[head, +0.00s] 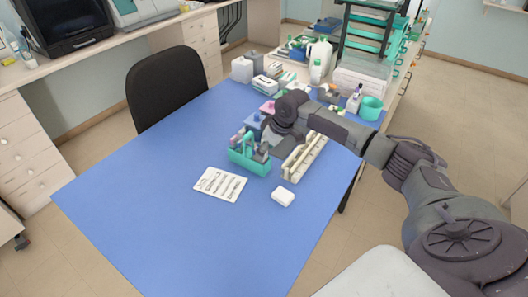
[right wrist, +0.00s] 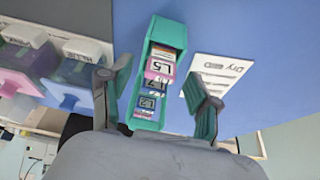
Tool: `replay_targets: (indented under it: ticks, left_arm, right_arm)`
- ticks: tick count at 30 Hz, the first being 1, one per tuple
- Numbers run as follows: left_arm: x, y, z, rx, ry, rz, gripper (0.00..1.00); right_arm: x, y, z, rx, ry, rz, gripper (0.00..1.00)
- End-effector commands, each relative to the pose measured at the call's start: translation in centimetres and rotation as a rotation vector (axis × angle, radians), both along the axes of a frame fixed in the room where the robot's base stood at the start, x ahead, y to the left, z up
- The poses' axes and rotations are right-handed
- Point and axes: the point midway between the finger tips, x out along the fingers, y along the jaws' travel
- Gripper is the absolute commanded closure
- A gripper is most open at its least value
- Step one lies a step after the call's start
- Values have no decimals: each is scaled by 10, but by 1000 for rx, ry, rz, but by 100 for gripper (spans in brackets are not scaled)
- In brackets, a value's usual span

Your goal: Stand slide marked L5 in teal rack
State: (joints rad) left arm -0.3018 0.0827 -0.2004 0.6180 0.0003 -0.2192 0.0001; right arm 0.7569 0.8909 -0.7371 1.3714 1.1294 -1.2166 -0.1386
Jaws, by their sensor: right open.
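The teal rack (head: 249,162) stands on the blue mat, and its open top shows in the right wrist view (right wrist: 168,30). The slide marked L5 (right wrist: 160,67), with a pink-edged label, is in the rack, nearest its empty-looking end. Other labelled slides (right wrist: 152,103) stand in the rack beside it. My right gripper (head: 264,148) is above the rack in the head view. In the right wrist view its open fingers (right wrist: 157,82) lie either side of the rack and slides, with nothing gripped. L5 cannot be read in the head view. My left gripper is out of view.
A long cream rack (head: 304,158) stands to the right. Blue and pink lidded jars (right wrist: 68,94) stand beside the teal rack. The mat's front left is clear.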

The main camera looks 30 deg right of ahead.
Motion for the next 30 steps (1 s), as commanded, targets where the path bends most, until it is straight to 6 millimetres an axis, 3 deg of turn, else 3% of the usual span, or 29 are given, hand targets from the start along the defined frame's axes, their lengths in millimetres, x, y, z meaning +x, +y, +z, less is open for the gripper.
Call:
replay_targets:
  ticks: [9,15,30]
  left_arm:
    - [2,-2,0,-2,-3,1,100]
    - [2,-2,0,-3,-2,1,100]
    - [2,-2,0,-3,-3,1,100]
  right_arm:
    - [-24,-10,64,-1,-3,-1,38]
    - [-34,-14,88,0,-1,0,38]
    - [-36,-15,95,1,-1,-1,38]
